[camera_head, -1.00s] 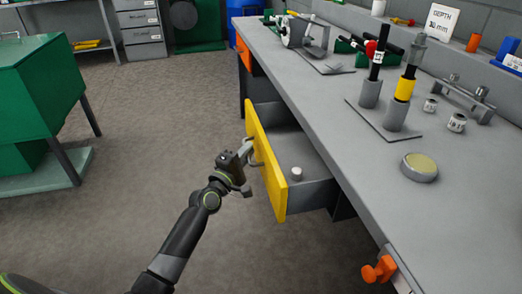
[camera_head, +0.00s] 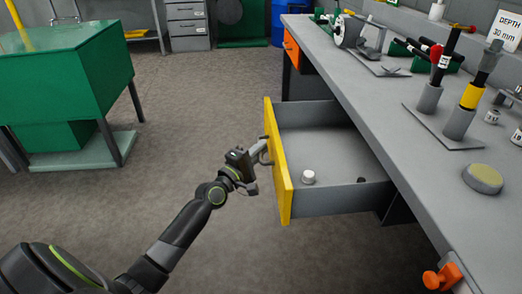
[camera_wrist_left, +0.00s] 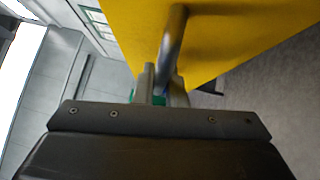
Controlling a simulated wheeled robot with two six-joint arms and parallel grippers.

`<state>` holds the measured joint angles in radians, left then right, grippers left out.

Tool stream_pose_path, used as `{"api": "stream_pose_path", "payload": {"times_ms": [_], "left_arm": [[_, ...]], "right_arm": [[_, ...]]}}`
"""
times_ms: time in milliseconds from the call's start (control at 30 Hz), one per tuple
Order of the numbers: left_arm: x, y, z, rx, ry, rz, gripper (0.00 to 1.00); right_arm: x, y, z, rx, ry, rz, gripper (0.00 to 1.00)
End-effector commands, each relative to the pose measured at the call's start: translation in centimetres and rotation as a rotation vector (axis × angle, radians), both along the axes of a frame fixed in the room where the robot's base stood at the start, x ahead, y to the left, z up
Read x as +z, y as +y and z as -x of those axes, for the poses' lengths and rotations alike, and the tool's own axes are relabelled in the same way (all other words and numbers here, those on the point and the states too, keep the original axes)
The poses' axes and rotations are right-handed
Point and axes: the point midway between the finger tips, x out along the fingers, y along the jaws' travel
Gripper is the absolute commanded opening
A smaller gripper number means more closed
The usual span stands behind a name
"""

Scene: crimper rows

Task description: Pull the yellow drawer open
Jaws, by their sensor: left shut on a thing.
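The yellow drawer (camera_head: 280,168) stands well out from the grey bench, with its grey inside showing. A small white cylinder (camera_head: 308,177) and a small dark object (camera_head: 361,180) lie in it. My left gripper (camera_head: 262,154) is at the drawer's front, shut on its metal handle. In the left wrist view the curved handle (camera_wrist_left: 173,45) runs from the yellow front (camera_wrist_left: 225,40) down between my fingers (camera_wrist_left: 158,85). My right gripper is not in view.
The grey bench top (camera_head: 400,110) holds tool stands, a round tin (camera_head: 483,178) and small cylinders. An orange clamp (camera_head: 443,277) sticks out at the near bench edge. A green cabinet (camera_head: 65,85) stands at the left. The floor between is clear.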

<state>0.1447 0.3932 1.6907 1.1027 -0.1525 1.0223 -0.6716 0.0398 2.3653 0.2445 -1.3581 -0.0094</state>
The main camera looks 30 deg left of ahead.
Motion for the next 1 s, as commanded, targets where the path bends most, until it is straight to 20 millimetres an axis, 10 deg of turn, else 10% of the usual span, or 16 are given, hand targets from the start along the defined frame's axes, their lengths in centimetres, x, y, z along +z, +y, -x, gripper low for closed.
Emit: {"api": "stream_pose_path", "payload": {"times_ms": [100,267,667,1000], "left_arm": [[-0.2,0.0,0.0,0.0,0.004,-0.001,0.0],[-0.2,0.0,0.0,0.0,0.003,-0.001,0.32],[-0.2,0.1,0.6,0.001,0.002,0.0,0.33],[-1.1,1.3,6.6,0.001,0.005,-0.003,0.33]], "right_arm": [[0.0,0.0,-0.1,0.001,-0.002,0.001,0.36],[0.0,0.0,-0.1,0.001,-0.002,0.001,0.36],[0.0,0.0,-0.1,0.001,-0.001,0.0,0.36],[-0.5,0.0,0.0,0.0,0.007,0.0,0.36]]}}
